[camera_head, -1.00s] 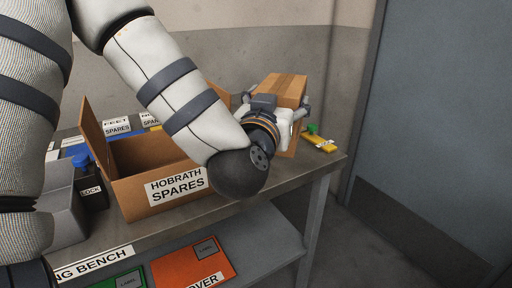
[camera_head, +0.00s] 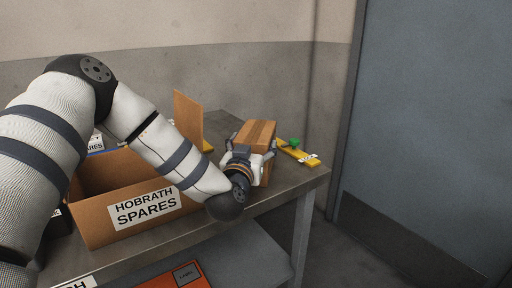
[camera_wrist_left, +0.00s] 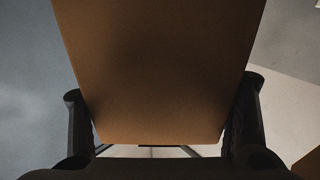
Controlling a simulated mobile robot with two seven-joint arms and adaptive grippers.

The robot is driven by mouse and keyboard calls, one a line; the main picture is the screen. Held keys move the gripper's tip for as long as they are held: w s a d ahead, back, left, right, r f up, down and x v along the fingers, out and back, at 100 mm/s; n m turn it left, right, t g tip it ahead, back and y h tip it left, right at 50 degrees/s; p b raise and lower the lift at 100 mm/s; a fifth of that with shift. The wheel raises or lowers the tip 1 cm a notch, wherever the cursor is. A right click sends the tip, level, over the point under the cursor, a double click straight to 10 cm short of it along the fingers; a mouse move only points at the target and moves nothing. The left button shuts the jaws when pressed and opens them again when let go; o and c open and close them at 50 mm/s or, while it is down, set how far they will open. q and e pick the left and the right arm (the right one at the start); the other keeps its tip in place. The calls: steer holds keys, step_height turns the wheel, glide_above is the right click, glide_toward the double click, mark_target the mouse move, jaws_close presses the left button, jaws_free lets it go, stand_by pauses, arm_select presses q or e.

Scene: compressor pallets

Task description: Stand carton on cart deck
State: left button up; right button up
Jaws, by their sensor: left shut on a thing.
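A brown carton (camera_head: 261,133) is upright at the right end of a grey workbench (camera_head: 293,185). My left gripper (camera_head: 252,150) is shut on it, with one finger on each side. The arm and wrist hide part of the carton's near face and base. I cannot tell whether its base touches the bench. In the left wrist view the carton (camera_wrist_left: 158,70) fills the middle between the two dark fingers. My right gripper is not in view, and I see no cart deck.
An open cardboard box (camera_head: 95,225) labelled HOBRATH SPARES stands left of the carton, its flap (camera_head: 188,120) raised. A yellow item (camera_head: 298,153) with a green knob (camera_head: 294,142) lies just right of the carton. An orange item (camera_head: 180,275) lies on the lower shelf. A grey door (camera_head: 430,120) is at right.

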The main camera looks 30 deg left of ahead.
arm_select(q)
steer(key=shift+r, duration=0.2)
steer(key=o, duration=1.3)
steer(key=shift+f, duration=0.2)
steer(key=o, duration=0.3)
steer(key=shift+o, duration=0.2)
steer(key=shift+r, duration=0.1)
